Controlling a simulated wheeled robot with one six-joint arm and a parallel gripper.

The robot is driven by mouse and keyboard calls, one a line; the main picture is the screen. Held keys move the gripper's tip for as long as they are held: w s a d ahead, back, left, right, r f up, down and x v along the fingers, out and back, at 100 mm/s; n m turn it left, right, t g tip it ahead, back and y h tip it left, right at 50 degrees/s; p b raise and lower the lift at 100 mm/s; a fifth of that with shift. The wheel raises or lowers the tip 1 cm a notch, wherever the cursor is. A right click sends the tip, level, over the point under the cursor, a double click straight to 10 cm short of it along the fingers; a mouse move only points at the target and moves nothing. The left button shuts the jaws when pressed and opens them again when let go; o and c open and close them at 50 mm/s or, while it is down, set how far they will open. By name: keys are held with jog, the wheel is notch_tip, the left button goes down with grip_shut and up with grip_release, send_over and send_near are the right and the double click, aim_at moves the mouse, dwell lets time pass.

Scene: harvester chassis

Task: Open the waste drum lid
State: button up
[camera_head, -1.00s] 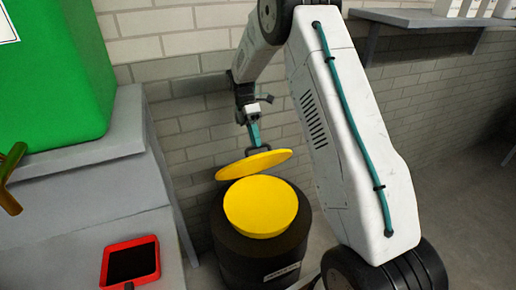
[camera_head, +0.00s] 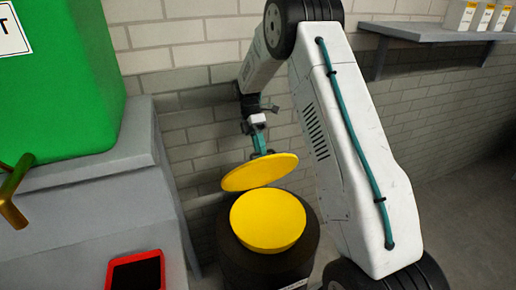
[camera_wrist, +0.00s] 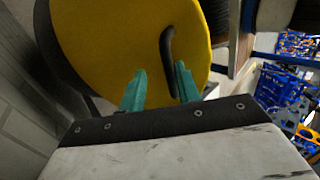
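The waste drum (camera_head: 265,265) is a black drum on the floor with a round yellow top (camera_head: 267,220). The yellow lid (camera_head: 260,173) stands raised and tilted above its back edge, and fills much of the wrist view (camera_wrist: 90,45). A black bar handle (camera_wrist: 167,50) is on the lid's face in the wrist view. My gripper (camera_head: 262,147), with teal fingers, is behind the lid's upper edge. In the wrist view its fingers (camera_wrist: 160,70) are spread apart, with the handle's near end between them, close to the right finger. Contact cannot be told.
A grey bench with a green container (camera_head: 65,80), a brass-coloured tap (camera_head: 14,195) and a red tray (camera_head: 112,277) is at left. A brick wall (camera_head: 190,120) is close behind the drum. A wall shelf (camera_head: 425,33) with boxes is upper right. Floor at right is clear.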

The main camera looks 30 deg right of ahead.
jog(key=shift+r, duration=0.1)
jog(key=s+a+r, duration=0.1)
jog(key=s+r, duration=0.1)
jog(key=s, duration=0.6)
jog(key=s+a+r, duration=0.2)
jog(key=s+r, duration=0.1)
jog(key=s, duration=0.4)
jog(key=shift+s, duration=0.35)
